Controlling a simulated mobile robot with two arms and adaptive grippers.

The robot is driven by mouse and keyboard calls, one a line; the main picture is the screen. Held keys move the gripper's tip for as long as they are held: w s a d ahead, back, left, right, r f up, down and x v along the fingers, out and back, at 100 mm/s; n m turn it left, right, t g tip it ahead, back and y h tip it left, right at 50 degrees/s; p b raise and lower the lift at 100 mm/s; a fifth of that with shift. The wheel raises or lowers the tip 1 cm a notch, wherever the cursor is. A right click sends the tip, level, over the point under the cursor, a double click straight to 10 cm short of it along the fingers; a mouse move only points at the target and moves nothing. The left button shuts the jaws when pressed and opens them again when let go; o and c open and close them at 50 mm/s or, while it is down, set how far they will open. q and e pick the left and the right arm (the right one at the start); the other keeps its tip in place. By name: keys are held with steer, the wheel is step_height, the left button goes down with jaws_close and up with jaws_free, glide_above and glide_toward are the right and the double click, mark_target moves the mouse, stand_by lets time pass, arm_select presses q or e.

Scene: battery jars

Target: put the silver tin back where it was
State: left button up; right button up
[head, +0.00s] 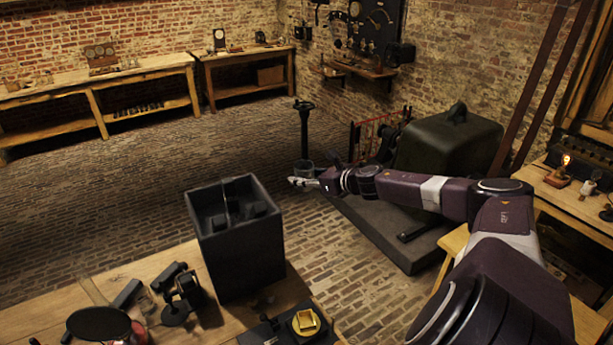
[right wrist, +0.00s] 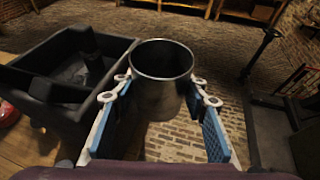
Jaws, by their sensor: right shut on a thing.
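The silver tin (head: 303,168) is an open-topped grey metal cup. My right gripper (head: 316,183) is shut on it and holds it roughly upright, to the right of the black battery jar and beyond the table's edge. In the right wrist view the tin (right wrist: 163,85) sits between the blue-padded fingers of my right gripper (right wrist: 160,100), with its empty-looking inside showing. The brick floor shows below it. My left gripper is not in view.
The tall black battery jar (head: 240,245), open with dividers inside, stands on the wooden table (head: 160,268). A black stand (head: 304,125) and a dark green hooded machine (head: 445,140) are behind my right arm. A yellow-topped block (head: 306,322) is at the table's front.

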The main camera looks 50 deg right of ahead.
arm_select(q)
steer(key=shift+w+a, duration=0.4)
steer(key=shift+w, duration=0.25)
arm_select(e)
steer(key=s+a+r+n+g+y, duration=0.2)
steer(key=s+a, duration=0.4)
steer(key=a, duration=0.8)
steer(key=s+a+r+n+g+y, duration=0.2)
steer(key=s+a+r+n+y, duration=0.2)
steer(key=a, duration=1)
steer(key=s+a+r+n+g+y, duration=0.1)
steer(key=s+a+r+n+y, duration=0.2)
steer(key=s+a, duration=0.7)
steer(key=shift+s+a+n+g+y, duration=0.2)
steer(key=shift+a+n+g+y, duration=0.2)
steer(key=shift+a+n+y, duration=1.55)
